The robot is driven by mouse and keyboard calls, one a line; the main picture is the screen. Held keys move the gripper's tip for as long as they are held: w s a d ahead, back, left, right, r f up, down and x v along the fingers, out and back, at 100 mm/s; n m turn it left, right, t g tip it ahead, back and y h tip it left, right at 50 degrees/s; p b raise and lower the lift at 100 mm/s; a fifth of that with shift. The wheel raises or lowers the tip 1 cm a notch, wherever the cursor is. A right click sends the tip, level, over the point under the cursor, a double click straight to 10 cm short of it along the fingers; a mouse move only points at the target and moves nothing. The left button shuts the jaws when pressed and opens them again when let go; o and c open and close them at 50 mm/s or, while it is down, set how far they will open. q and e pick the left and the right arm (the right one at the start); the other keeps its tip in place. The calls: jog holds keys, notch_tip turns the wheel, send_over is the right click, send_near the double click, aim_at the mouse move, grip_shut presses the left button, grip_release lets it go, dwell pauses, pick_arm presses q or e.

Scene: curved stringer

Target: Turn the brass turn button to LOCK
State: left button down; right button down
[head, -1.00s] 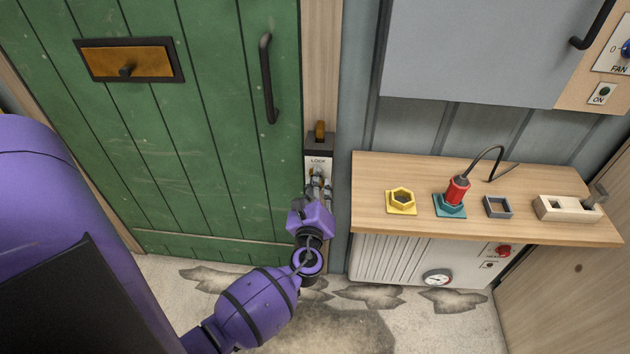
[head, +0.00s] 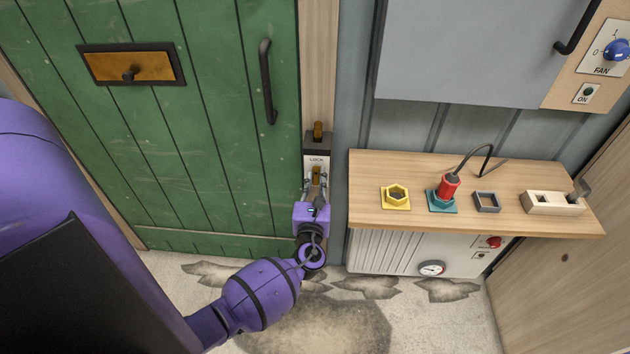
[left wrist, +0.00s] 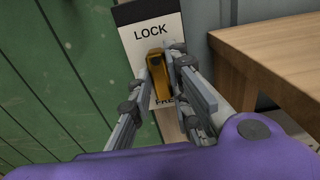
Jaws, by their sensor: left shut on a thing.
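The brass turn button (head: 316,174) is on a white plate (head: 317,160) beside the green door's right edge. In the left wrist view the button (left wrist: 159,75) stands nearly upright on the plate, its upper end just below the word LOCK. The lower word, starting with FRE, is partly hidden. My left gripper (head: 315,186) reaches up from below, with one finger on each side of the button. In the left wrist view the gripper (left wrist: 163,66) is shut on the button. My right gripper is in neither view.
The green door (head: 215,130) with its dark handle (head: 268,82) is left of the plate. A wooden shelf (head: 400,215) with sockets and a red plug (head: 449,187) juts out to the right.

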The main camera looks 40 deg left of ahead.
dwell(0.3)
pick_arm(q)
jog(key=c, duration=1.6)
grip_release()
jog(key=shift+c, duration=0.2)
jog(key=v, duration=1.2)
jog(key=shift+s, duration=0.1)
